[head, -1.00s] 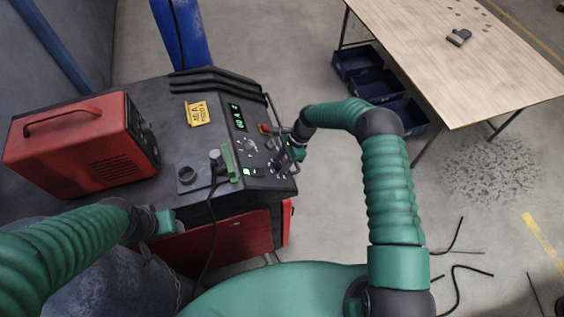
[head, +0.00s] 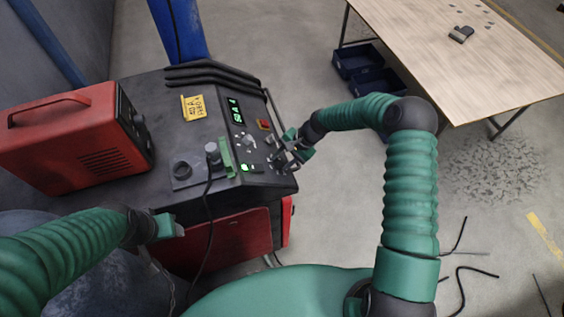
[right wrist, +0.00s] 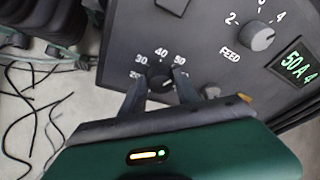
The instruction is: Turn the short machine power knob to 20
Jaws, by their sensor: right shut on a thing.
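The dark machine (head: 140,92) with a red front stands at the left in the head view, its control panel facing me. My right gripper (head: 281,158) is at the panel's right side. In the right wrist view its two fingers (right wrist: 159,84) are shut on a small dark power knob (right wrist: 159,76) with a scale of 20, 30, 40 and 50 around it. The knob's pointer is not clear. A green display (right wrist: 298,66) reads 50 A. My left gripper (head: 180,228) is in front of the machine, apart from the panel; its fingers are too small to read.
A grey FEED knob (right wrist: 257,36) is beside the power knob. A red box-shaped unit (head: 70,135) sits at the left. A cable hangs down the machine's front. A wooden table (head: 450,60) and dark bins (head: 357,62) stand to the right, with open floor between.

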